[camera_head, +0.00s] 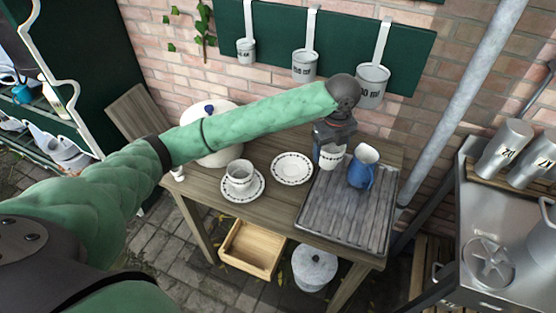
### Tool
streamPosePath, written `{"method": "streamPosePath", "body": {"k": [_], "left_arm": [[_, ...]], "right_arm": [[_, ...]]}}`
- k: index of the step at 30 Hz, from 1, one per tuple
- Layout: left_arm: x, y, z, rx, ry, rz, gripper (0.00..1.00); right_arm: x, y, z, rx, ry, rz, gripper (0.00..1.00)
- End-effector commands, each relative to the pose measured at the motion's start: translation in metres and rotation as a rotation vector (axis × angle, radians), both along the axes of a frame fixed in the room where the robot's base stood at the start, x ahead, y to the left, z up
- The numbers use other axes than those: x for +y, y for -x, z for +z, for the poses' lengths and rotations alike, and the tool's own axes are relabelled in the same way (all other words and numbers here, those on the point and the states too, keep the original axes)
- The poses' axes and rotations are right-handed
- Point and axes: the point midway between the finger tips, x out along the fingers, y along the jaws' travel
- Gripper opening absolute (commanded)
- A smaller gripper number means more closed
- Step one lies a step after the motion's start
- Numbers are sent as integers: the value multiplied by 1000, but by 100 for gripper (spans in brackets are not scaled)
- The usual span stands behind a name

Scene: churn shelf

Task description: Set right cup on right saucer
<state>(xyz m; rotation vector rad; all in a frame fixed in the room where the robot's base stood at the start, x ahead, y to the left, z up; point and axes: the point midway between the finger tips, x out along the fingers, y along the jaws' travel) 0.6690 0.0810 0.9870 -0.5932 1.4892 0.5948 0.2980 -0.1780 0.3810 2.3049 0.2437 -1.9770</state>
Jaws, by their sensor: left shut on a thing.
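My left arm reaches across the table, and my left gripper (331,143) points down, shut on the right cup (331,160). That cup is white with a dark patterned band, and its upper part is partly hidden by the gripper. It is over the back left part of the grey ribbed tray (340,220); I cannot tell whether it touches the tray. The right saucer (292,168), white with a patterned rim, lies empty on the table just left of the cup. My right gripper is not in view.
A second cup (240,172) stands on the left saucer (243,190). A blue jug (361,175) stands on the tray close to the right of the held cup. A large white rounded vessel (222,155) is behind my forearm. Measuring cups (371,84) hang on the wall.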

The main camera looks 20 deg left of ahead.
Motion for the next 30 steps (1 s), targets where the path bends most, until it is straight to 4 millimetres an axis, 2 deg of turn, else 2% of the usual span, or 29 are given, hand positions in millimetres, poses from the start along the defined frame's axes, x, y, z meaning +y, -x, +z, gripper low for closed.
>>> {"method": "streamPosePath", "body": {"k": [4, 6, 21, 25, 30], "left_arm": [[14, -2, -5, 2, -1, -4, 44], [24, -5, -10, 3, -4, -6, 44], [108, -27, -62, 2, -2, -6, 44], [119, -29, -70, 0, -1, -7, 44], [117, -29, -78, 1, 0, -9, 44]], "right_arm": [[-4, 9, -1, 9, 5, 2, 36], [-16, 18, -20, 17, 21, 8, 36], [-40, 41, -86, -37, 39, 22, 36], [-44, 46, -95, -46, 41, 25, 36], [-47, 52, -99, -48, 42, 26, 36]]}}
